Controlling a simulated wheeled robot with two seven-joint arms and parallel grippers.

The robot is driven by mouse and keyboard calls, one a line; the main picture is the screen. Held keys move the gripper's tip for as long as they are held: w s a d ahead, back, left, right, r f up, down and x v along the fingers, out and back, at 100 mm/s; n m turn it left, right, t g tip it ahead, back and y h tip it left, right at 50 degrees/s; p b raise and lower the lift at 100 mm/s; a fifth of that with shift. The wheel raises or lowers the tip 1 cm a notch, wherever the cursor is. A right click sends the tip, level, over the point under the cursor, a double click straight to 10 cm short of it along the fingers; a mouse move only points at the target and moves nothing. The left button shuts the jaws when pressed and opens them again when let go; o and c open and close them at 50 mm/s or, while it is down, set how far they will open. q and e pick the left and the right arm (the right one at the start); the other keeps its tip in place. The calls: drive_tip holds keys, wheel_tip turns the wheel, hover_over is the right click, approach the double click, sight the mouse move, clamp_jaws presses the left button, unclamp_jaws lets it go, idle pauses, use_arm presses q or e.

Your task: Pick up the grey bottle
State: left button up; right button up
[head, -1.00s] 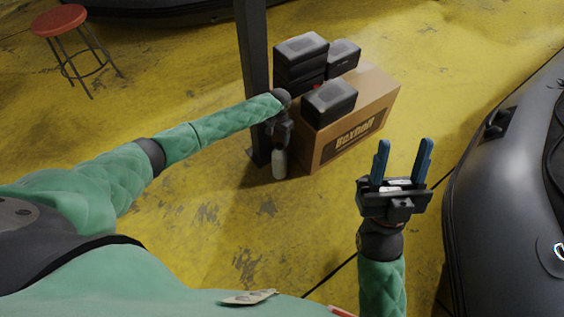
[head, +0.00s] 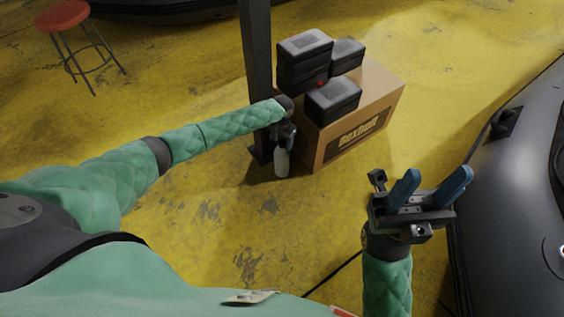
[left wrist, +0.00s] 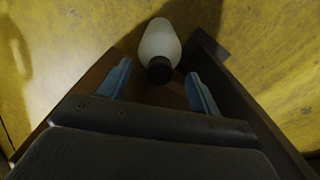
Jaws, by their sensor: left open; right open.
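The grey bottle (head: 281,163) stands upright on the yellow floor, just left of the cardboard box, in the head view. My left gripper (head: 284,140) is above its top, and my wrist hides part of it there. In the left wrist view the pale bottle (left wrist: 160,42) with its dark cap shows ahead of and between the blue fingers of my left gripper (left wrist: 160,88), which are open and apart from it. My right gripper (head: 431,188) is open and empty at the right, far from the bottle.
The cardboard box (head: 362,138) carries several black cases (head: 333,99). A dark post (head: 257,70) rises close behind my left gripper. A grey inflatable boat (head: 500,205) lies at the right and a red stool (head: 62,15) stands at the upper left. The floor in front is clear.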

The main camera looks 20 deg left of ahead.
sight(282, 143)
use_arm(q)
wheel_tip(282, 143, down, 3)
drive_tip(key=shift+f+b, duration=0.15)
drive_tip(key=shift+b, duration=0.15)
clamp_jaws()
